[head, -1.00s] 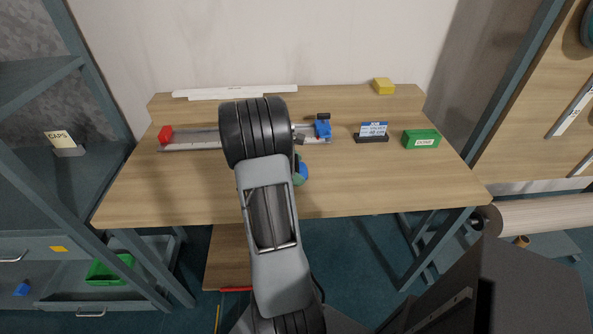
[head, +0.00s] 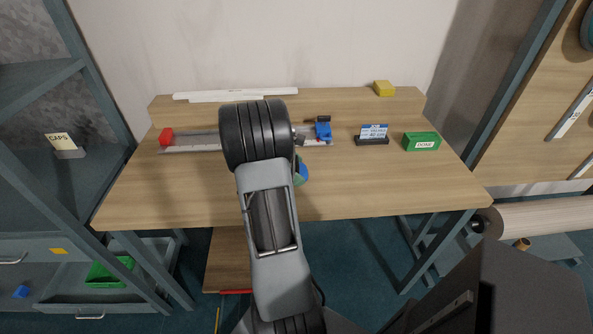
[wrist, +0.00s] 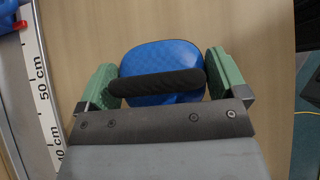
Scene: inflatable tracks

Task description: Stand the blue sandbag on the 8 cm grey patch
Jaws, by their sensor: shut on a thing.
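The blue sandbag (wrist: 163,62) sits between the green finger pads of my gripper (wrist: 163,80) in the wrist view. A black strap or bar crosses the near side of the bag. The gripper is shut on the bag, above the wooden worktop. In the head view my arm hides most of the gripper; only a bit of the blue bag (head: 304,172) shows right of my wrist. I cannot make out the grey patch in either view. Whether the bag touches the worktop is unclear.
On the worktop (head: 200,195), a scale rail (head: 195,143) carries a red end block (head: 166,136) and a blue clamp (head: 323,129). A sign holder (head: 372,135), a green box (head: 421,141) and a yellow block (head: 384,88) stand right. The front right worktop is clear.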

